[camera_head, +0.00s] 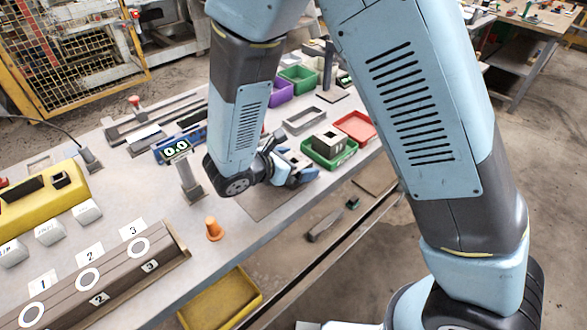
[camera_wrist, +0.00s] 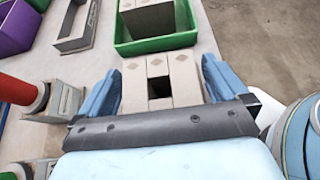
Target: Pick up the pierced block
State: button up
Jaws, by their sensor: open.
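In the wrist view a pale grey block (camera_wrist: 186,82) with a square hole through it sits between the two blue fingers of my gripper (camera_wrist: 160,70). The fingers are open, one on each side of the block, and a gap shows at least in part. The dark palm edge covers the block's near end. In the head view my gripper (camera_head: 298,172) is low over the table beside the green tray, and I cannot make out the block between its fingers. A second pale block (camera_head: 327,141) with holes stands in the green tray (camera_head: 345,158).
A red tray (camera_head: 356,127) and a grey rectangular frame (camera_head: 304,120) lie behind the green tray. Purple and green bins (camera_head: 298,78) stand farther back. The table's front edge is close to my gripper.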

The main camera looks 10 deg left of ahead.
jog(key=shift+w+d+f, duration=0.25)
jog(key=shift+w, duration=0.05)
jog(key=shift+c, duration=0.4)
jog(key=c, duration=1)
jog(key=shift+c, duration=0.5)
jog(key=shift+r, duration=0.15)
